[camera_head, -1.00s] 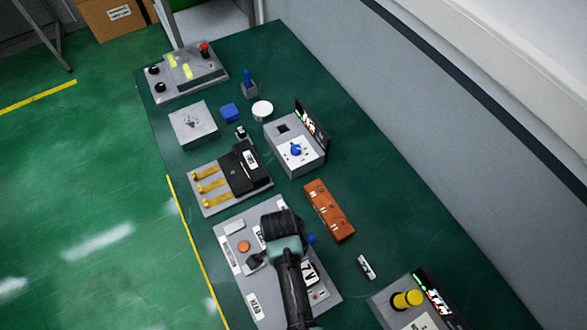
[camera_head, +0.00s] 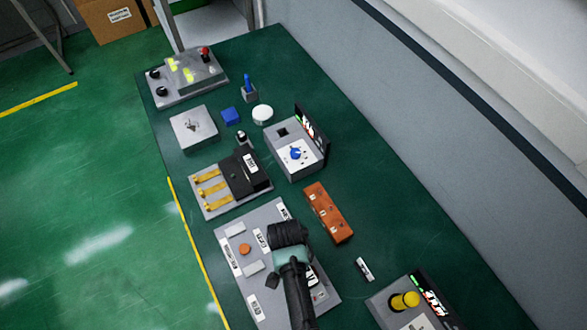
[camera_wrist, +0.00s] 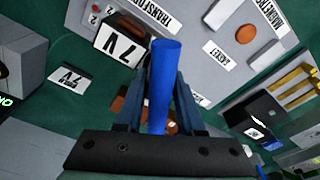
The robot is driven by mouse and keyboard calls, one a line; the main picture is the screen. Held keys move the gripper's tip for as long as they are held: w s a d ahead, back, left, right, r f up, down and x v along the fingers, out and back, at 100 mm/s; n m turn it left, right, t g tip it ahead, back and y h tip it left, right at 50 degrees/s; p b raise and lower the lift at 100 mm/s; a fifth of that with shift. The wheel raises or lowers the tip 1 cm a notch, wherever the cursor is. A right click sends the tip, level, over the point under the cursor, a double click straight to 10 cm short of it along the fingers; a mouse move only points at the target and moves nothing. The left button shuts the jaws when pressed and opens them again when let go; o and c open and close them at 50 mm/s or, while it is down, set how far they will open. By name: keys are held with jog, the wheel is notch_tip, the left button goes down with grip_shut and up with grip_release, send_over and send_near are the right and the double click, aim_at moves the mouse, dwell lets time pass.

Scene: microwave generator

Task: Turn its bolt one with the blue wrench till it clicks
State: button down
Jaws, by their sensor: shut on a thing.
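In the wrist view, my gripper (camera_wrist: 162,75) is shut on a smooth blue shaft, the blue wrench (camera_wrist: 165,70), which stands up between the two dark fingers. The wrench's working end does not show. In the head view my wrist (camera_head: 291,257) hangs over the grey labelled board (camera_head: 232,229) and hides the fingers and the wrench. I cannot pick out bolt one in either view. A brown block (camera_head: 328,212) with small fittings lies just right of the board.
A grey box with a blue knob (camera_head: 295,153) stands behind. A black unit with brass strips (camera_head: 212,190) lies behind the board. A box with a yellow knob (camera_head: 404,301) is at front right. Green table is bare along the right side.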

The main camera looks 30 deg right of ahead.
jog(key=n+p, duration=0.1)
jog(key=n, duration=0.3)
jog(key=shift+n, duration=0.3)
dwell(0.3)
jog(key=n+y, duration=0.1)
jog(key=n, duration=0.3)
jog(key=shift+n+t, duration=0.3)
jog(key=m+p, duration=0.1)
jog(key=m, duration=0.3)
jog(key=shift+h, duration=0.3)
jog(key=shift+m, duration=0.3)
